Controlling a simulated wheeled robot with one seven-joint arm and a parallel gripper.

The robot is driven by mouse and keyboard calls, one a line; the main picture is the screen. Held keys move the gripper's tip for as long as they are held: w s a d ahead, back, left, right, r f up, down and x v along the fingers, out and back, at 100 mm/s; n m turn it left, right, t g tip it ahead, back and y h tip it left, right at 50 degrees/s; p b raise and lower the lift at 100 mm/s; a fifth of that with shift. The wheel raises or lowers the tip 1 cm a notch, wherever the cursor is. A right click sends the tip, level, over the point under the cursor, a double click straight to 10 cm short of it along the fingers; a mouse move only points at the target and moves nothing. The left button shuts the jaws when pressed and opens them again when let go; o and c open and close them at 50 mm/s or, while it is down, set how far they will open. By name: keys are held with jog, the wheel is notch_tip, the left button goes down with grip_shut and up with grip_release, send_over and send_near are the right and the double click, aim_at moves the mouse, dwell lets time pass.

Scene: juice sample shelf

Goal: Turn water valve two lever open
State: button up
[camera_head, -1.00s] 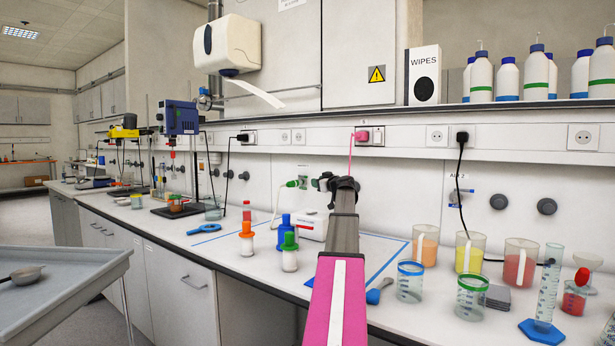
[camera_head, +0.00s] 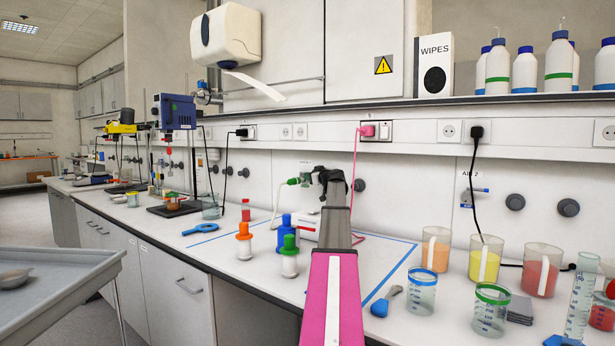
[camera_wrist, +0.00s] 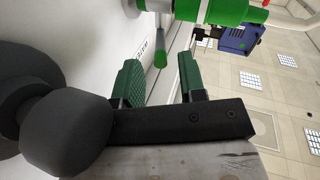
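A green valve (camera_head: 299,181) sticks out of the wall above the bench, left of my gripper (camera_head: 330,182). In the wrist view, the valve's green body (camera_wrist: 205,10) is at the top, with a green lever (camera_wrist: 160,50) pointing down from it. My gripper (camera_wrist: 160,78) has two dark green fingers standing apart with nothing clamped between them. The lever's end appears in the gap between the fingertips, seemingly just beyond them; contact cannot be told. In the head view my arm and gripper hide part of the wall, and the valve's number cannot be read.
A dark grey round knob (camera_wrist: 65,130) looms close on the wrist view's left. Blue (camera_head: 286,235), orange (camera_head: 244,243) and green-capped (camera_head: 289,257) bottles stand below. A white device (camera_head: 308,230) is behind them. Beakers (camera_head: 422,290) stand on the right.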

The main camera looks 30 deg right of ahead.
jog(key=w, duration=0.3)
jog(key=shift+w+a, duration=0.15)
